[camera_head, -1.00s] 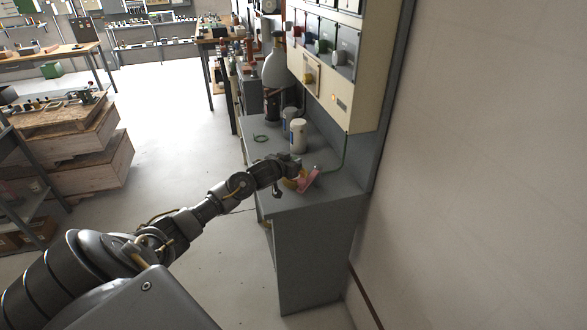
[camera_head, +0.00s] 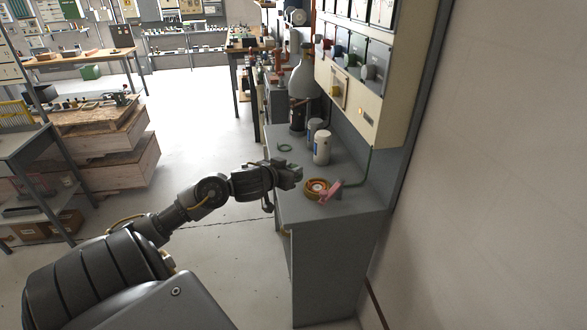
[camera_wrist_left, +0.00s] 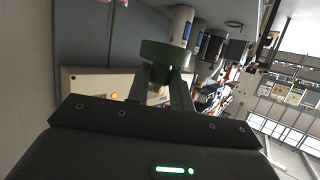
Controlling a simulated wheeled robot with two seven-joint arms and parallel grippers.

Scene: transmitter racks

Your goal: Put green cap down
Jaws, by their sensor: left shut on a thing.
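My left gripper (camera_head: 292,177) is over the front part of the grey bench (camera_head: 338,222). In the left wrist view, its two fingers (camera_wrist_left: 165,76) are shut on the green cap (camera_wrist_left: 166,53), a round dark-green piece held at the fingertips. In the head view the cap is not clearly visible at the gripper. The gap between cap and bench top cannot be told.
A yellow-brown roll (camera_head: 314,188) and a pink piece (camera_head: 330,192) lie right of the gripper. Behind it are a green ring (camera_head: 285,148) and white containers (camera_head: 322,148). A cream cabinet (camera_head: 362,102) hangs on the right above the bench.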

